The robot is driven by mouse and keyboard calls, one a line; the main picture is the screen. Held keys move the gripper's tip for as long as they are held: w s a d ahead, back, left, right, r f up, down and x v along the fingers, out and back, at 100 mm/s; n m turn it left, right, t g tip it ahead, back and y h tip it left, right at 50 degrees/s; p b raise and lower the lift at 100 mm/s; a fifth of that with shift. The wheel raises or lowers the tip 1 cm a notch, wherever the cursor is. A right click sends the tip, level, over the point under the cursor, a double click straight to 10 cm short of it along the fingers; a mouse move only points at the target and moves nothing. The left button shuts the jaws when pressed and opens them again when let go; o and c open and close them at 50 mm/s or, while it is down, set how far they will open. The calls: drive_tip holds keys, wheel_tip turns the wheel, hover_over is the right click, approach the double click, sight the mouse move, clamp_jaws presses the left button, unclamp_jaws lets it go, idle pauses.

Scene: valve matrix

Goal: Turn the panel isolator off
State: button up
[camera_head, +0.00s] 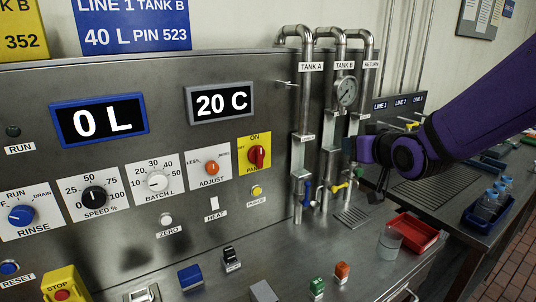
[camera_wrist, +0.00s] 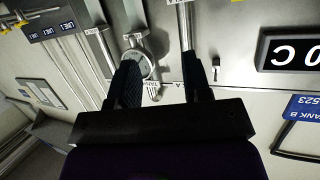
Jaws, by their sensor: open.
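The panel isolator is a red rotary knob (camera_head: 257,156) on a yellow plate marked ON at the top, at the right end of the panel's control row. Its handle looks roughly upright, toward ON. The small lettering on the plate is hard to read. My gripper (camera_head: 352,150) is to the right of the isolator and apart from it, in front of the pipes. In the wrist view my gripper (camera_wrist: 162,68) is open, with nothing between its two dark fingers. The isolator does not show in the wrist view.
Vertical steel pipes (camera_head: 303,130) with a round gauge (camera_head: 347,91) stand right of the isolator. The ADJUST knob (camera_head: 211,167) is to its left and a yellow PURGE button (camera_head: 257,191) below. A red tray (camera_head: 411,232) and a beaker (camera_head: 390,240) stand on the bench.

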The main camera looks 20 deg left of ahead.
drive_tip(key=a+f+n+y, duration=0.2)
drive_tip(key=a+f, duration=0.2)
drive_tip(key=a, duration=0.4)
drive_tip(key=n+y, duration=0.2)
drive_tip(key=y, duration=0.2)
approach(261, 152)
drive_tip(key=x, duration=0.9)
drive_tip(key=shift+w+a+f, duration=0.1)
clamp_jaws()
